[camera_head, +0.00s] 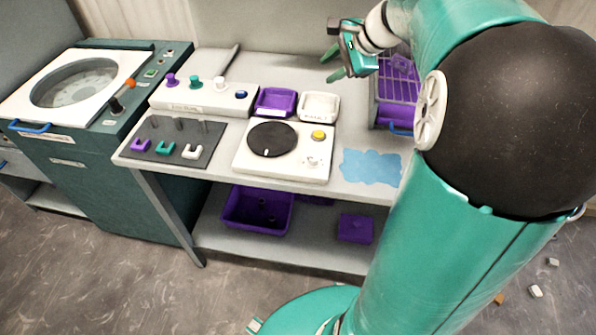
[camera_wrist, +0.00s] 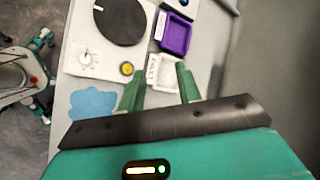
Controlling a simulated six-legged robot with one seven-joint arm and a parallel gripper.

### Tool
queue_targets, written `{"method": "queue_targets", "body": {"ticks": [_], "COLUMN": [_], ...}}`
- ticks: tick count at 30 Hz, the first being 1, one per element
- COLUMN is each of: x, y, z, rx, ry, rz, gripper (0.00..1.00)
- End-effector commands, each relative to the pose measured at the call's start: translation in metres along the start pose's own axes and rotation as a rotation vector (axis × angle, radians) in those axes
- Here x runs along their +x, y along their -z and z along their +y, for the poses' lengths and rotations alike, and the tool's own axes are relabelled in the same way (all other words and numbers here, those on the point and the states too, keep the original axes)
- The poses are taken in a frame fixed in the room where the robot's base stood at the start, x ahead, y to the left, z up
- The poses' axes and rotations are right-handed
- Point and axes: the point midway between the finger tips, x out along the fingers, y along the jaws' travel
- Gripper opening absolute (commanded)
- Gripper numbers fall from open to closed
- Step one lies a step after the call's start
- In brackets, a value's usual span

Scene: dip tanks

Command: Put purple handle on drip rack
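A knob-shaped purple handle (camera_head: 171,80) stands at the left end of a white block, in line with a green and a white one. A purple U-shaped piece (camera_head: 141,145) lies on a dark grey mat at the front left; I cannot tell which of the two the task means. A wire rack (camera_head: 398,83) over a purple tray, perhaps the drip rack, is at the bench's right, partly hidden by my arm. My gripper (camera_head: 329,69) is open and empty above the bench, left of the rack. In the wrist view, its fingers (camera_wrist: 160,70) stand apart near a white tray.
A purple tray (camera_head: 276,101) and a white tray (camera_head: 319,106) sit behind a white hotplate-like device (camera_head: 300,165) with a dark disc. A blue puddle-shaped patch (camera_head: 371,167) lies to its right. A teal machine (camera_head: 105,120) stands left. Small bits lie on the floor at right.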

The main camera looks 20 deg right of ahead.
Motion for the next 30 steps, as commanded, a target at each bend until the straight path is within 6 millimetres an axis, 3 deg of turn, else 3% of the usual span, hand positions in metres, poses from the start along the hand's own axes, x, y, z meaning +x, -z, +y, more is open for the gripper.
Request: {"method": "queue_targets", "body": {"ticks": [1,6,15,24,30], "x": [-0.002,-0.009,-0.028,-0.042,-0.044], "y": [-0.025,-0.085,-0.156,-0.184,-0.185], "z": [0.009,0.048,0.129,0.204,0.222], "rx": [-0.097,-0.416,-0.986,-1.507,-1.642], "ry": [-0.027,-0.116,-0.243,-0.326,-0.348], "rz": [0.009,0.044,0.090,0.130,0.143], "gripper": [0.34,0.34,0.34,0.34,0.34]}}
